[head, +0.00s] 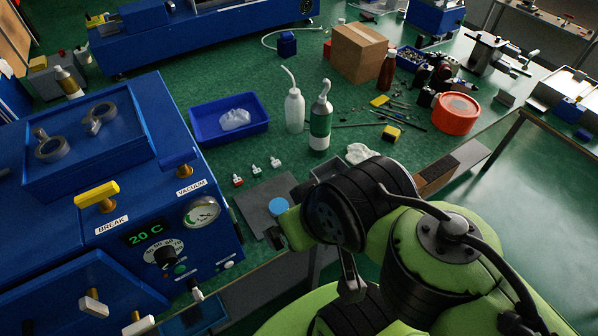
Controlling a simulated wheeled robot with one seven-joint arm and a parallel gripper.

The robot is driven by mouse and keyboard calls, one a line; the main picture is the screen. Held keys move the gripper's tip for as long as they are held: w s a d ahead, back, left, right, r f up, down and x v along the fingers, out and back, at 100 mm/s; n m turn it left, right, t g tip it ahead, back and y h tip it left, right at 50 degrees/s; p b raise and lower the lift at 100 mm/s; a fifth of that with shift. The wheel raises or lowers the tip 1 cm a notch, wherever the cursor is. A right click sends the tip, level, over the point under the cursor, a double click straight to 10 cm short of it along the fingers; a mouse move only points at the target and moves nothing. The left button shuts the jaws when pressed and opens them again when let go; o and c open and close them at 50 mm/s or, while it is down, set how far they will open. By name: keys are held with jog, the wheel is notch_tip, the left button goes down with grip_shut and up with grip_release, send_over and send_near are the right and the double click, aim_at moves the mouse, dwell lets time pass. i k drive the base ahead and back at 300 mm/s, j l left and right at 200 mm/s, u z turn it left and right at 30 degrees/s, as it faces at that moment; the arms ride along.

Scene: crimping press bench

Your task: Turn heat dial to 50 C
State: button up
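The heat dial (166,256) is a black knob with a white numbered scale on the front of the blue press machine (215,262). The green display (145,238) above it reads 20 C. The dial's exact pointer position is too small to read. My gripper (288,232) is right of the machine's front panel, above the bench's front edge, apart from the dial. My own wrist hides much of it, and I cannot see whether its fingers are open or shut. Nothing of mine touches the dial.
A round gauge (202,212) sits right of the dial, with small buttons and a lever below. A yellow BREAK handle (97,194) sticks out above left.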

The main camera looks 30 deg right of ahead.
aim_at(166, 257)
jog(key=u, duration=1.4)
